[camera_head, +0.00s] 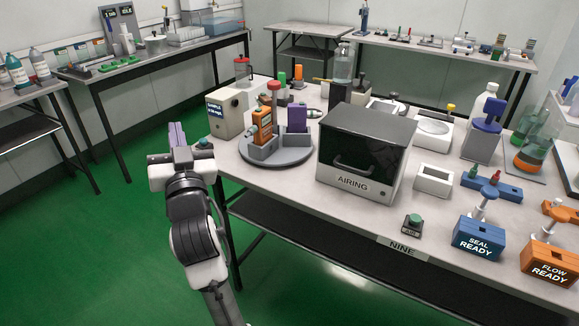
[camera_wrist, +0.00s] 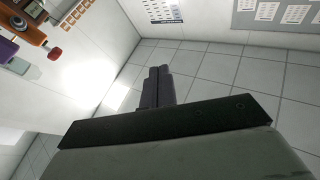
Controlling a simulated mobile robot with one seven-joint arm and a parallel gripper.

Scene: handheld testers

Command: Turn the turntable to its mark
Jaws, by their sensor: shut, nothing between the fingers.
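The turntable (camera_head: 283,178) is a round grey disc near the front left corner of the table. Grey blocks stand on it, with an orange handheld tester (camera_head: 261,127) and a purple tester (camera_head: 297,119) upright in them. I cannot make out its mark. My gripper (camera_head: 176,134) is off the table's left end, left of the turntable and apart from it, fingers pointing up. In the wrist view the fingers (camera_wrist: 158,88) are together and empty; an orange tester (camera_wrist: 25,28) shows at the upper left edge.
A beige box (camera_head: 229,113) stands behind and left of the turntable. A dark-fronted AIRING box (camera_head: 365,155) stands close on its right. A small green button (camera_head: 413,220) is near the front edge. Green floor is clear left of the table (camera_head: 255,190).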

